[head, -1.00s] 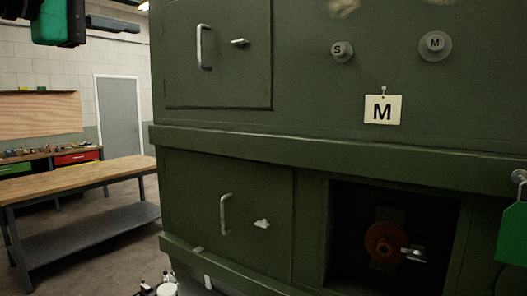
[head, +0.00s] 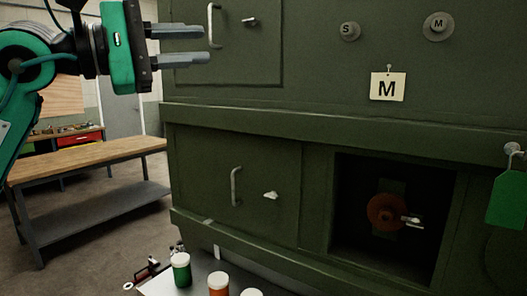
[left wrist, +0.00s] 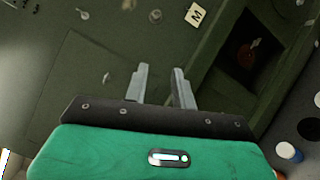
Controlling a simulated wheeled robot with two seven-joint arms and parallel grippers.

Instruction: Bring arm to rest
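My left arm (head: 30,75) comes in from the left in the head view, green and black. Its left gripper (head: 207,45) is at the upper left, in front of the green cabinet's upper door (head: 235,70). The two grey fingers stand apart with nothing between them. In the left wrist view the left gripper (left wrist: 160,80) also shows open and empty, with the cabinet face beyond. My right gripper is not in view.
The large green cabinet (head: 340,118) fills the right side. Its dark recess holds a red round part (head: 387,212). A green tag (head: 506,200) hangs at right. Several capped bottles, one green (head: 181,268), stand below. A wooden bench (head: 90,160) is at left.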

